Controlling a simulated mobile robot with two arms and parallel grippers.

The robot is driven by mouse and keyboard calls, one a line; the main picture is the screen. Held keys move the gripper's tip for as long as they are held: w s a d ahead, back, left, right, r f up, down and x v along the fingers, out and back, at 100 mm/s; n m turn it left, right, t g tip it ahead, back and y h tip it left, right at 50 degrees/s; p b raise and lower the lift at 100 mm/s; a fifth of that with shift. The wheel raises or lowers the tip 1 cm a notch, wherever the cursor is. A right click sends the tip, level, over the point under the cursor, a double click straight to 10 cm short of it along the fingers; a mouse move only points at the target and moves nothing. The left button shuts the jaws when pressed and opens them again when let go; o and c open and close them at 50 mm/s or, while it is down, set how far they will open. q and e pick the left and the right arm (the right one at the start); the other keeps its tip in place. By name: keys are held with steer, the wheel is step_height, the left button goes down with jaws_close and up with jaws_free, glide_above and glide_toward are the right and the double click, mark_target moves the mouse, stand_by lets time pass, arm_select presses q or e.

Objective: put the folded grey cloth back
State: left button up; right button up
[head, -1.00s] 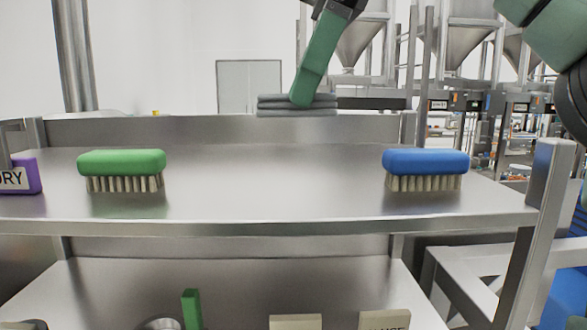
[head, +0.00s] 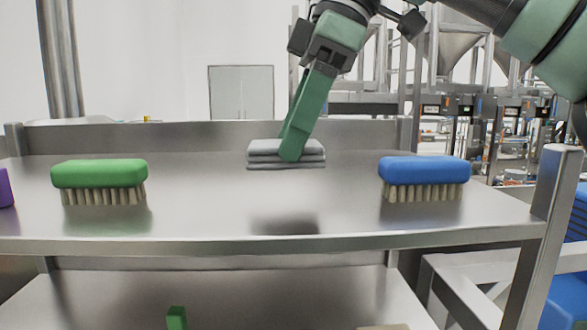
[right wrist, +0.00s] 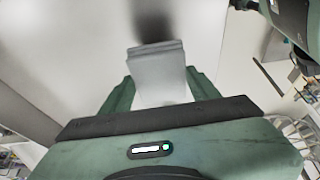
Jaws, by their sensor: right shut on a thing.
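The folded grey cloth (head: 263,153) is a flat stack of layers in the head view, between the green brush and the blue brush. My right gripper (head: 291,157) is shut on it, with one green finger across its front. In the right wrist view the cloth (right wrist: 157,75) sits between the two fingers of my right gripper (right wrist: 160,88). The cloth appears held above the steel shelf (head: 190,215), with a dark shadow on the shelf below and nearer. My left gripper is not in view.
A green-backed brush (head: 99,173) stands at the left of the shelf, and a blue-backed brush (head: 424,170) at the right. A purple thing (head: 6,187) is cut off at the left edge. The shelf's middle between the brushes is clear. A low back ledge (head: 200,136) runs behind.

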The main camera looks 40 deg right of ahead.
mark_target(293, 166)
steer(key=shift+s+a+f, duration=0.1)
steer(key=shift+s+f, duration=0.1)
steer(key=shift+f, duration=0.2)
step_height(293, 166, down, 2)
steer(key=shift+s+a+f, duration=0.1)
steer(key=shift+a, duration=0.05)
steer(key=shift+f, duration=0.35)
steer(key=shift+w+f, duration=0.2)
steer(key=shift+f, duration=0.05)
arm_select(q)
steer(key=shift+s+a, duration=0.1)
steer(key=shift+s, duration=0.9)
arm_select(e)
steer(key=o, duration=1.2)
steer(key=shift+s, duration=0.1)
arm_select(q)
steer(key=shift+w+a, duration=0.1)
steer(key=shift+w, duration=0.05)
arm_select(e)
steer(key=shift+f, duration=0.1)
